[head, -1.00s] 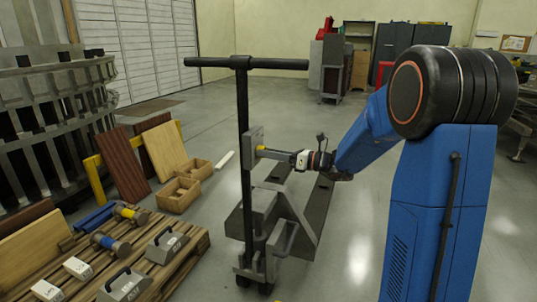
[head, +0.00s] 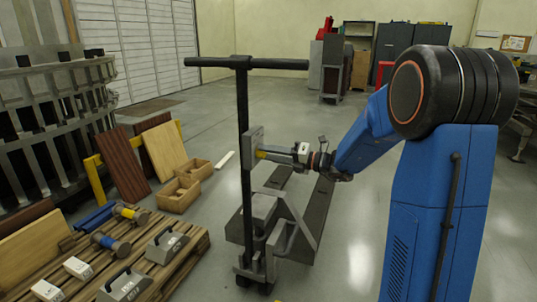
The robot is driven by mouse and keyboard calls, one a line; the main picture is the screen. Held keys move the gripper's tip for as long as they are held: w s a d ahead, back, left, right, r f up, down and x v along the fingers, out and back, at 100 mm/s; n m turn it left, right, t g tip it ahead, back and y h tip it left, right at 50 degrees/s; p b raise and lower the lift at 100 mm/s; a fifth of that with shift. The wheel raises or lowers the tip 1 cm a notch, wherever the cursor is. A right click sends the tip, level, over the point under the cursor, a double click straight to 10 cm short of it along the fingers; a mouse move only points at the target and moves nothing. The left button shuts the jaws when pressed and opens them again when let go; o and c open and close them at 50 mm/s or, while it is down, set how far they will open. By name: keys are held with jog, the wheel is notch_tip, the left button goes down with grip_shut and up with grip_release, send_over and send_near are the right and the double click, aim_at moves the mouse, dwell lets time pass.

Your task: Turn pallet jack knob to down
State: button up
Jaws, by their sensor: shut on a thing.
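The pallet jack stands in the middle of the head view, with a black upright handle and T-bar (head: 243,130) and grey forks (head: 318,215) on the floor behind. A grey plate (head: 253,148) is mounted on the upright. A yellow part (head: 261,154), which appears to be the knob, shows at the plate's right side. My gripper (head: 270,156) reaches in from the right and is shut on the knob at the plate. The fingers are small in view and hide much of the knob, so its exact setting cannot be read.
A wooden pallet (head: 190,245) with hammers and grey weights lies at the lower left. Wooden boxes (head: 182,190) and leaning boards (head: 163,152) stand behind it. A metal rack (head: 45,130) fills the left edge. Open floor lies behind the jack.

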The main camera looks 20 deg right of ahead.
dwell(0.3)
jog(key=o, duration=1)
jog(key=shift+o, duration=0.2)
jog(key=shift+d, duration=0.1)
jog(key=v, duration=1.7)
jog(key=shift+s, duration=0.2)
jog(key=shift+d, duration=0.1)
